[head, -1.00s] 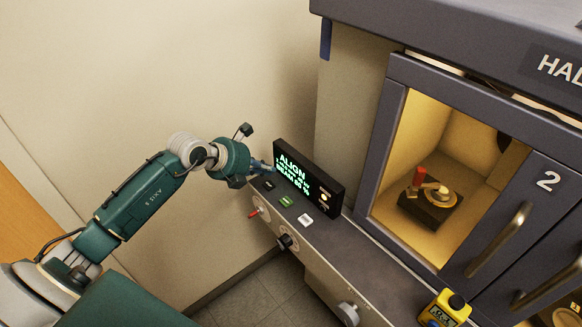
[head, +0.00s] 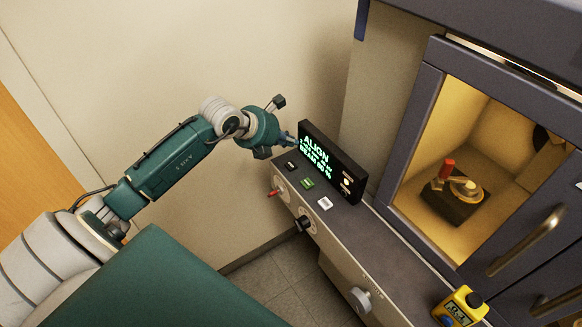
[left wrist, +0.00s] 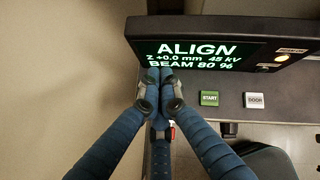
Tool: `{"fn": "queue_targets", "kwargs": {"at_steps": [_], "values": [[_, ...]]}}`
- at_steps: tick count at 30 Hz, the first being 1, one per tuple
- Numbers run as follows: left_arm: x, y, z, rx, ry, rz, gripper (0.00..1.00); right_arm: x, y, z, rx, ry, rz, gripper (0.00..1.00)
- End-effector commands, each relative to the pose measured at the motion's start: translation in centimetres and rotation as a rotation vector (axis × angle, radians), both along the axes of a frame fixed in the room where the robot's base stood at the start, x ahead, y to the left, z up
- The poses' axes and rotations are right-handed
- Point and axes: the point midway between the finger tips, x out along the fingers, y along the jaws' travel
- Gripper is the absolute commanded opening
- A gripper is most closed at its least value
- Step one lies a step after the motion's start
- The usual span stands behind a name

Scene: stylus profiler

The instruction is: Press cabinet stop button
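The control ledge carries a row of small buttons: a dark one (head: 291,166) at the far left, a green START button (head: 308,183) and a white DOOR button (head: 325,203). The dark button's label is too small to read. START (left wrist: 209,98) and DOOR (left wrist: 254,100) also show in the left wrist view, where my fingers hide the ledge left of START. My left gripper (head: 290,142) is beside the display's left end, above and behind the dark button. In the left wrist view its fingertips (left wrist: 160,78) are together, with nothing between them. My right gripper is out of view.
The display box (head: 347,185) reading ALIGN stands behind the buttons. A red-tipped switch (head: 273,193) and dark knob (head: 304,224) stick out of the front panel. The cabinet with a lit window is at right. A yellow device (head: 461,305) sits on the ledge.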

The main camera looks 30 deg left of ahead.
Motion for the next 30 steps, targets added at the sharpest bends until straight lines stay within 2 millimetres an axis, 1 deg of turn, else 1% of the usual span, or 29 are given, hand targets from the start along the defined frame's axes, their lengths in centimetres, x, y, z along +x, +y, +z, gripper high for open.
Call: {"fn": "queue_targets", "kwargs": {"at_steps": [1,6,9,12,16,30], "values": [[0.0,0.0,-1.2,-0.001,0.001,0.000,0.00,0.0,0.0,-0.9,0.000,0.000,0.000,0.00],[0.0,0.0,-3.8,-0.001,0.001,0.002,0.00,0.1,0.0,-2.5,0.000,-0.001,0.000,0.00],[0.0,0.0,-5.2,0.000,0.000,0.001,0.00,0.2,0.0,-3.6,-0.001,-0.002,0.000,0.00],[0.0,0.0,-6.1,0.000,-0.001,0.000,0.00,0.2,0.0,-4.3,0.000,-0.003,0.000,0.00],[0.0,0.0,-6.5,0.000,-0.001,0.000,0.00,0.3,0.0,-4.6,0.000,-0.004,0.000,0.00],[0.0,0.0,-6.5,0.000,0.000,0.001,0.00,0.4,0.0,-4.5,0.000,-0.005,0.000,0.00]]}}
